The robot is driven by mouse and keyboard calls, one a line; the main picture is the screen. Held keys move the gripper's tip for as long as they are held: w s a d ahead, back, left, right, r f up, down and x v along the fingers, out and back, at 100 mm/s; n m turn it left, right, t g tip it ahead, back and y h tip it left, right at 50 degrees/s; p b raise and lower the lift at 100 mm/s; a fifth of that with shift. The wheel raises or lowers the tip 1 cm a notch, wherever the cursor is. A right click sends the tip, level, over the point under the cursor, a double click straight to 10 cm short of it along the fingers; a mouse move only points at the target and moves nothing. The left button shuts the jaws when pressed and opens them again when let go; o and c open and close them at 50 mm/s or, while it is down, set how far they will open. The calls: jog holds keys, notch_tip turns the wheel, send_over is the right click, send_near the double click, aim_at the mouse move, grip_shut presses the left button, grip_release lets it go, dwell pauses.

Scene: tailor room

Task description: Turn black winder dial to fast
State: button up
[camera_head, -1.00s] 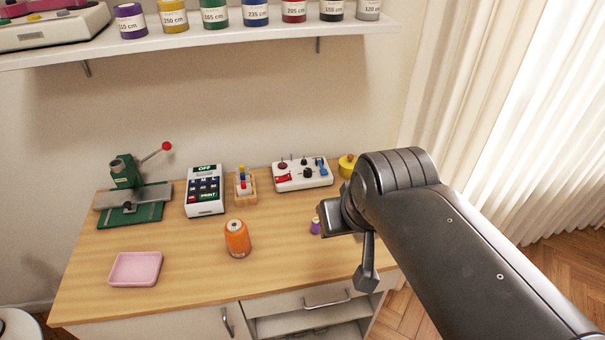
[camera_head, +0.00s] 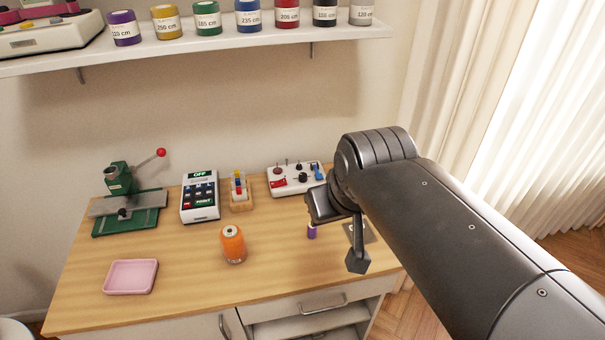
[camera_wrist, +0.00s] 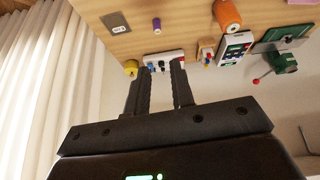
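The winder (camera_head: 291,187) is a white box at the back right of the table, with a red part at its left, a black dial (camera_head: 303,178) near its middle and a blue part at its right. In the wrist view the winder (camera_wrist: 168,57) shows upside down between and beyond the fingers, partly covered by them; its black dial is too small to make out there. My gripper (camera_wrist: 160,78) is open and empty, its two fingers pointing toward the winder, apart from it. In the head view my arm's end covers the winder's right edge.
An orange thread cone (camera_head: 233,245), a purple spool (camera_head: 311,231), a pink tray (camera_head: 130,277), a keypad device (camera_head: 200,197), a wooden spool rack (camera_head: 241,192) and a green press (camera_head: 125,195) stand on the table. A shelf (camera_head: 215,38) hangs above.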

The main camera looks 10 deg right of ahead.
jog(key=o, duration=0.5)
jog(key=w+a+n, duration=0.1)
jog(key=w, duration=0.3)
jog(key=w+a+r+n, duration=0.1)
jog(key=w, duration=0.4)
jog(key=w+a+r+n, duration=0.1)
jog(key=w+n, duration=0.1)
jog(key=w, duration=0.3)
jog(key=shift+w+a+r, duration=0.1)
jog(key=shift+a+r, duration=0.1)
jog(key=shift+o, duration=0.2)
jog(key=w+a+f+n+g, duration=0.1)
jog(key=w+a+f+n, duration=0.15)
jog(key=w, duration=0.55)
jog(key=w+a+f+n, duration=0.2)
jog(key=w+a+f, duration=0.1)
jog(key=w, duration=0.6)
jog(key=n+g, duration=0.4)
jog(key=n, duration=0.1)
send_near(303, 175)
jog(key=f, duration=0.8)
jog(key=shift+w+f, duration=0.25)
jog(key=shift+f, duration=0.15)
jog(key=shift+c, duration=0.3)
jog(key=c, duration=0.9)
